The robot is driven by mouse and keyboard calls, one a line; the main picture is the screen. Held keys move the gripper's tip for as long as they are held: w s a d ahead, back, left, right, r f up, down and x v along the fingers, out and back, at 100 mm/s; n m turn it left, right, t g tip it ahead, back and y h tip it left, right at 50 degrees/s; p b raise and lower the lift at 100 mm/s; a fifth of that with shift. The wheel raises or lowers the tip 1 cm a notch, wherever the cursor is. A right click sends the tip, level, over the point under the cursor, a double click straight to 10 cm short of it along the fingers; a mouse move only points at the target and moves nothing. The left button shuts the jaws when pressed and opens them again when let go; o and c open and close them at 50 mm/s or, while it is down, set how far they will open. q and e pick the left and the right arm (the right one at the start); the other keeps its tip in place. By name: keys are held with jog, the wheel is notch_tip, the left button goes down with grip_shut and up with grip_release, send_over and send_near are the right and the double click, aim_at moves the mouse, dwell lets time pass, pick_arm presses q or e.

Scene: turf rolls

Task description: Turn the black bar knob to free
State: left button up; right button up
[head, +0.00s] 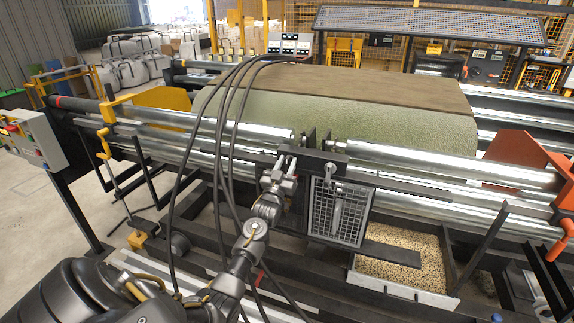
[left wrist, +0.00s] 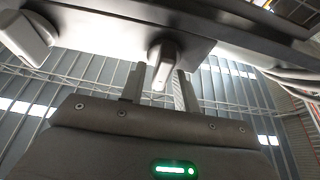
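A bar knob (left wrist: 164,62) sticks out from the underside of a grey panel (left wrist: 100,28) in the left wrist view. It looks dark grey with a bright tip. The two fingers of my left gripper (left wrist: 160,88) stand on either side of it, with the knob between them and gaps showing. In the head view, my left gripper (head: 285,168) is up against the dark bracket at the middle of the machine, and it hides the knob there. I cannot read the knob's setting or any label. My right gripper is not in view.
A second, blocky knob (left wrist: 28,38) sits on the panel at left. A metal lever (head: 333,172) hangs by a mesh guard (head: 340,212) right of my gripper. Steel rollers (head: 450,165), a turf roll (head: 300,115) and a grain tray (head: 400,262) surround it. Black cables cross in front.

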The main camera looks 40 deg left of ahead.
pick_arm(q)
jog(key=c, duration=0.3)
jog(key=shift+m, duration=0.3)
jog(key=m+h, duration=0.2)
jog(key=m, duration=0.2)
jog(key=shift+d+t+b, duration=0.1)
jog(key=shift+t+b, duration=0.2)
jog(key=shift+b, duration=0.05)
jog(key=m+h, duration=0.1)
jog(key=m, duration=0.2)
jog(key=m+h, duration=0.2)
jog(key=m, duration=0.1)
jog(key=shift+d+f, duration=0.1)
jog(key=m+g+h, duration=0.1)
jog(key=m, duration=0.2)
jog(key=m+g+h, duration=0.1)
jog(key=m, duration=0.2)
jog(key=shift+d+f+m+h, duration=0.1)
jog(key=shift+m+h, duration=0.2)
jog(key=shift+m, duration=0.1)
jog(key=shift+w+f+m+g+h, duration=0.15)
jog(key=shift+m+g, duration=0.3)
jog(key=shift+m, duration=0.8)
jog(key=shift+s+m+g+h, duration=0.15)
jog(key=shift+m+g, duration=0.3)
jog(key=shift+m, duration=0.8)
jog(key=shift+w, duration=0.1)
